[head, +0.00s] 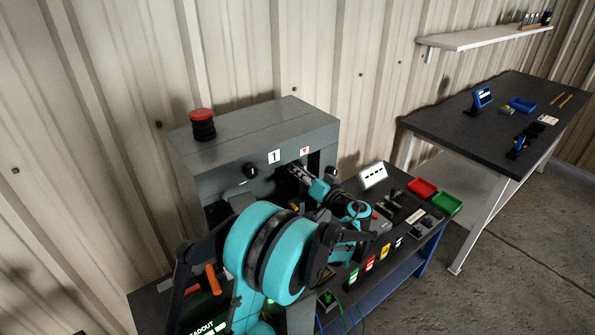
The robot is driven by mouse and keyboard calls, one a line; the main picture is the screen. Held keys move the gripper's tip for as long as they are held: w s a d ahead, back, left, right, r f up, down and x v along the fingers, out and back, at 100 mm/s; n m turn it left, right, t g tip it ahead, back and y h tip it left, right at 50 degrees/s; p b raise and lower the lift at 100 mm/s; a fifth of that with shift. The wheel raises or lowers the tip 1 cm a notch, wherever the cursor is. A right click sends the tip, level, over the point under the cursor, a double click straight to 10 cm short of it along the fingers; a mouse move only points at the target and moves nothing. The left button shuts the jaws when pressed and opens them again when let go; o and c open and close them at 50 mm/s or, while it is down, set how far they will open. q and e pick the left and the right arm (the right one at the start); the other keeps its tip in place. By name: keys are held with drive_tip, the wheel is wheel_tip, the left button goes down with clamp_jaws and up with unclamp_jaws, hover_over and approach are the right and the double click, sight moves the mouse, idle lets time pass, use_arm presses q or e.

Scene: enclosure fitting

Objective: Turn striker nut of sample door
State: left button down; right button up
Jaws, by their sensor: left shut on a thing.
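The grey enclosure (235,142) stands on a dark bench against the corrugated wall, with a label "1" and a small red-marked label on its front. My left arm comes in from below, and my left gripper (296,174) is at the opening in the enclosure's front, under the labels. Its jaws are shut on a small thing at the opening. The jaws and the arm hide most of it, so I cannot tell its shape or whether it is the striker nut. The sample door cannot be made out clearly. My right gripper is not in view.
A red-topped black button (202,123) stands on the enclosure. Right of my arm are a white sign (373,175), a red tray (422,188) and a green tray (447,203). A second dark table (450,118) with blue items stands at the right; bare floor lies before it.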

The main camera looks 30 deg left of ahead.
use_arm(q)
drive_tip(key=shift+f+n, duration=0.15)
drive_tip(key=shift+n, duration=0.85)
drive_tip(key=c, duration=1.6)
unclamp_jaws()
drive_tip(key=shift+d, duration=0.1)
drive_tip(key=v, duration=1.2)
drive_tip(key=shift+w, duration=0.1)
